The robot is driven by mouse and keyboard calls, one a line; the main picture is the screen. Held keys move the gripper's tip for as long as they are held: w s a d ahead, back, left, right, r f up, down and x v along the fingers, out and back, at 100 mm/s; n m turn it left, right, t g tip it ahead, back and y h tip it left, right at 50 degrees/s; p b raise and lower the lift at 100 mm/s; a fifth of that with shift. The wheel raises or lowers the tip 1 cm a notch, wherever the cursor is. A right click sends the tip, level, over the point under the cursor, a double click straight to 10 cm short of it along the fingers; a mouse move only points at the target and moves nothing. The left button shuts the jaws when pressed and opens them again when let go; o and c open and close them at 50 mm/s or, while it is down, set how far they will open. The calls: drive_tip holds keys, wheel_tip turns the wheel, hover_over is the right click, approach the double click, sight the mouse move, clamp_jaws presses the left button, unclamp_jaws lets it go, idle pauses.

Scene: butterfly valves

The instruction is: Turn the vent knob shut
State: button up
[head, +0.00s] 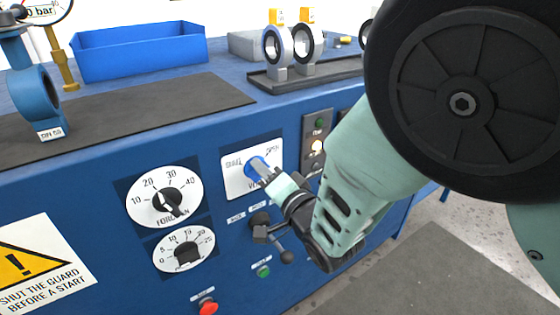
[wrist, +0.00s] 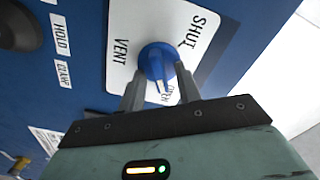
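The vent knob (head: 254,165) is blue and sits on a white plate (head: 236,181) on the front of the blue console. In the wrist view the knob (wrist: 158,58) has a round base and a raised grip bar with a pale line, whose near end lies toward the OPEN label. SHUT is printed at upper right of the plate (wrist: 130,28) and VENT at left. My gripper (wrist: 160,75) is at the knob, one finger on each side of the bar. The fingers stand apart, and a gap seems to show beside the bar. The head view hides most of the fingers.
Below the plate is a black lever with a ball end (head: 285,256). Two dials, an upper one (head: 142,209) and a lower one (head: 162,258), lie to the left. A red button (head: 208,307) and green button (head: 263,271) sit lower. A lamp panel (head: 316,130) is at right.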

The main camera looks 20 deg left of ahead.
clamp_jaws()
drive_tip(key=shift+n+b, duration=0.3)
drive_tip(key=shift+b, duration=0.1)
drive_tip(key=n+b, duration=0.5)
drive_tip(key=n, duration=0.2)
drive_tip(key=n+b, duration=0.5)
drive_tip(key=n, duration=0.3)
drive_tip(key=s+n+b, duration=0.1)
drive_tip(key=n+b, duration=0.4)
drive_tip(key=n, duration=0.3)
drive_tip(key=shift+a, duration=0.35)
drive_tip(key=shift+n, duration=0.3)
